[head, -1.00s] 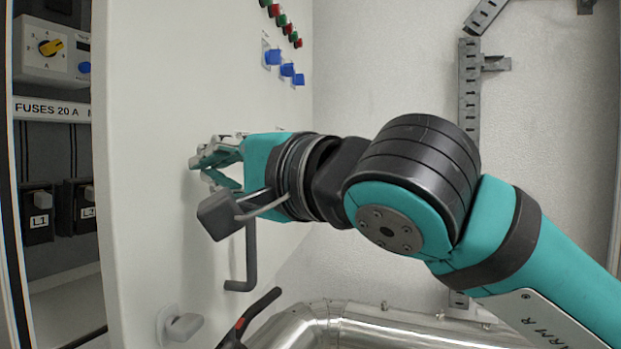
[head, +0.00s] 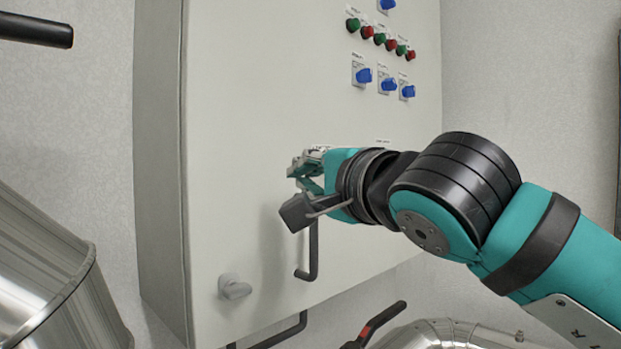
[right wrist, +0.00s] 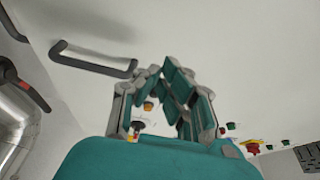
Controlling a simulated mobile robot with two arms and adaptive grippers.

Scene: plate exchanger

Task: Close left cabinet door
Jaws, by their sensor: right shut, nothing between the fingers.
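The cabinet door (head: 260,130) is a pale flat panel with a dark bar handle (head: 312,255) and a small light latch knob (head: 235,288). It lies against the cabinet body (head: 160,150), and no gap or interior shows. My right gripper (head: 303,168) is shut and empty, in front of the door above the handle. Whether its fingertips touch the panel cannot be told. In the right wrist view the right gripper's fingers (right wrist: 165,85) are near the pale surface, with the handle (right wrist: 95,60) to their left. My left gripper is not in view.
Green and red buttons (head: 380,38) and blue switches (head: 388,84) stick out at the door's upper right. Shiny metal pipes (head: 50,265) stand at lower left and bottom right. A black lever with red (head: 375,325) is at the bottom.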

